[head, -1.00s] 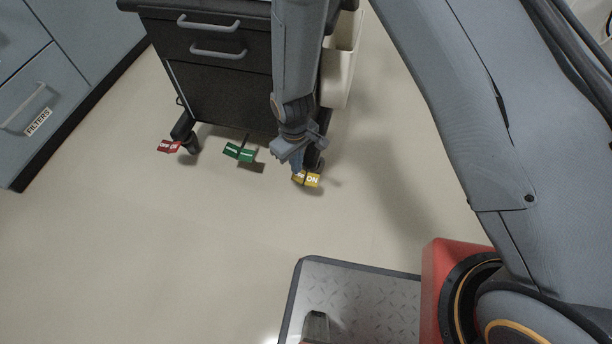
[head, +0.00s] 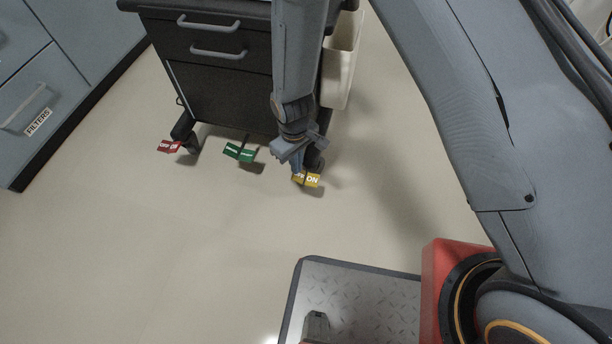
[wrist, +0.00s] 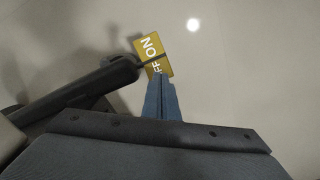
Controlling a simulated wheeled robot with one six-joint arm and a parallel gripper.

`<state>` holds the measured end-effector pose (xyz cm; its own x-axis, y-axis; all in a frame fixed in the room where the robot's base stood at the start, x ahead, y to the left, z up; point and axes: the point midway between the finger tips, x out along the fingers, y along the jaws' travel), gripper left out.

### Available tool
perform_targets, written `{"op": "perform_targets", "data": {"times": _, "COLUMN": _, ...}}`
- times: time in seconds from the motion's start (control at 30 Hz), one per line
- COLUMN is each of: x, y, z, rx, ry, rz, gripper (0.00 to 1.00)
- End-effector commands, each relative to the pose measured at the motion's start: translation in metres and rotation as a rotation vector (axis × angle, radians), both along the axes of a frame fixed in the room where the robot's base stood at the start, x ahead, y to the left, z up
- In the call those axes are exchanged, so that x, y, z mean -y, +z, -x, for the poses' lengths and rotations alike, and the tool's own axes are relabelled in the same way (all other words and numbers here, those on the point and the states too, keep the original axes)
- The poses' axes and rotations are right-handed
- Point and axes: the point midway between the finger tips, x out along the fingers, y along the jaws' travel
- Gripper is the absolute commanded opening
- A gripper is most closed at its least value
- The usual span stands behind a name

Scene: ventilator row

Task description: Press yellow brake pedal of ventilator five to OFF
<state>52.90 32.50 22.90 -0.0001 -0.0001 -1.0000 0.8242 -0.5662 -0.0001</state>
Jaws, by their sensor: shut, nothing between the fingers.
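The yellow pedal (head: 312,181) sits at the right front caster of the dark ventilator cart (head: 225,95). Its right half reads ON; the left half is partly covered by my gripper (head: 297,170). In the wrist view the yellow pedal (wrist: 152,48) shows ON on the far half and part of OFF on the near half. My gripper (wrist: 161,82) is shut and empty, pointing down with its fingertips at the OFF half's near edge. I cannot tell whether they touch it.
A green pedal (head: 240,152) and a red pedal (head: 169,147) lie to the left along the cart's base. A cream bin (head: 342,60) hangs on the cart's right side. A grey cabinet (head: 40,90) labelled FILTERS stands at left. The floor in front is clear.

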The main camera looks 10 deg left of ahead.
Motion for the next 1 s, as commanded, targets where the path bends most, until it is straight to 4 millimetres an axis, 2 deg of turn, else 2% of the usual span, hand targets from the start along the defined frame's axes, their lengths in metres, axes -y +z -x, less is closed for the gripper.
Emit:
{"op": "perform_targets", "data": {"times": 0.6, "x": 0.000, "y": -0.001, "z": 0.000, "rx": 0.000, "ry": 0.000, "rz": 0.000, "gripper": 0.00}}
{"op": "perform_targets", "data": {"times": 1.0, "x": 0.000, "y": -0.010, "z": 0.000, "rx": 0.000, "ry": 0.000, "rz": 0.000, "gripper": 0.00}}
